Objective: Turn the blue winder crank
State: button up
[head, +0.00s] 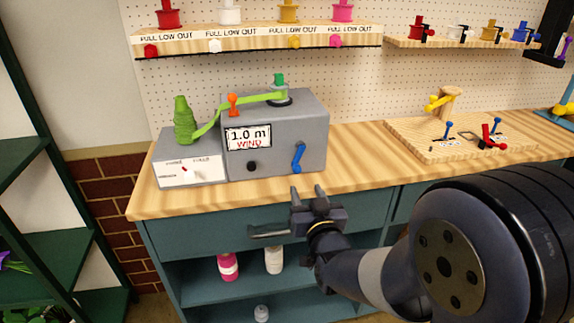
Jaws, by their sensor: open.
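The winder is a grey box (278,132) on the left part of the wooden counter. Its blue crank (298,157) is on the front face at the right and hangs tilted. A display on the winder (248,136) reads "1.0 m WIND". My gripper (307,193) is open and empty, in front of the counter's front edge and below the crank, apart from it. Its two fingers point up toward the counter.
A lower grey box (190,172) with a small switch adjoins the winder at left, with a green spool (184,120) on it. A wooden board (452,145) with small coloured levers lies at right. A drawer handle (268,232) juts out left of my gripper. Counter between winder and board is clear.

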aim_at(297, 171)
jog(key=p+x, duration=0.1)
jog(key=x, duration=0.9)
jog(key=shift+w, duration=0.25)
jog(key=shift+c, duration=0.5)
grip_shut()
jog(key=shift+a+f, duration=0.1)
jog(key=shift+a, duration=0.05)
